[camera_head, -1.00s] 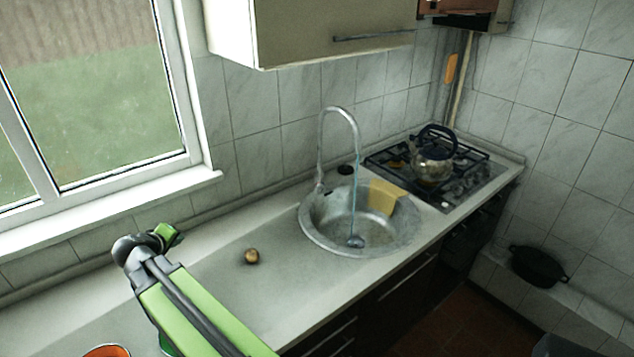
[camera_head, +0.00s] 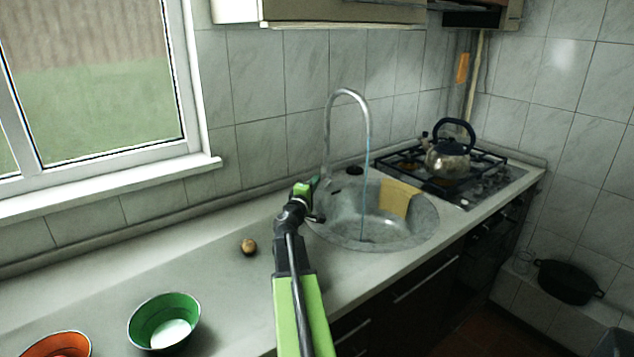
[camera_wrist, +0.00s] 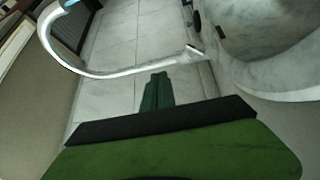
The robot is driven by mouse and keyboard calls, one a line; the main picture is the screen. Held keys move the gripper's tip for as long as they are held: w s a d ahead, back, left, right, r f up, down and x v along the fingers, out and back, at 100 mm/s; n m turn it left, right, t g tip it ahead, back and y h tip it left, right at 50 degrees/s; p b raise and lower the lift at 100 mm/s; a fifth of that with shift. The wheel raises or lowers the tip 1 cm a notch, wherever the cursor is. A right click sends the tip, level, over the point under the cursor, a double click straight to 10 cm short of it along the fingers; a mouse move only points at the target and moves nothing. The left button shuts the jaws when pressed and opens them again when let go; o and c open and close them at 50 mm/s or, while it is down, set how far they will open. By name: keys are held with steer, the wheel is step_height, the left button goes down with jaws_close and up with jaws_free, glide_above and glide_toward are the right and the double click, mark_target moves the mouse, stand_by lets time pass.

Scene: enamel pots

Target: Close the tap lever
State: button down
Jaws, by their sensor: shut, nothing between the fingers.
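The tap (camera_head: 346,93) is a tall curved metal spout at the back left rim of the round sink (camera_head: 425,232). A thin bluish stream (camera_head: 367,155) runs from its mouth into the basin. My gripper (camera_head: 309,187) is beside the tap's base, at the sink's left rim, and hides part of that base. In the wrist view the tap's spout (camera_wrist: 100,73) curves across the upper left, and a short lever-like piece (camera_wrist: 194,51) shows at its base. My gripper's fingers (camera_wrist: 157,91) are shut and empty, below and left of that piece, with a visible gap.
A green bowl (camera_head: 164,321), an orange bowl (camera_head: 55,346) and a small brown round object (camera_head: 249,246) are on the counter (camera_head: 120,270). A yellow cloth (camera_head: 398,197) hangs in the sink. A kettle (camera_head: 447,160) stands on the stove (camera_head: 490,185). A window sill (camera_head: 110,184) is at left.

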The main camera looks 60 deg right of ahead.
steer(key=p+x, duration=0.1)
steer(key=x, duration=1)
steer(key=shift+w, duration=0.1)
steer(key=shift+w+d+r, duration=0.15)
steer(key=shift+w+d, duration=0.05)
steer(key=shift+d, duration=0.2)
steer(key=shift+w+d+r, duration=0.2)
steer(key=shift+d, duration=0.15)
steer(key=shift+a+r, duration=0.1)
steer(key=shift+r, duration=0.1)
steer(key=r+p+v, duration=0.1)
steer(key=v, duration=1.3)
steer(key=shift+s+a+r, duration=0.2)
steer(key=shift+a+r, duration=0.05)
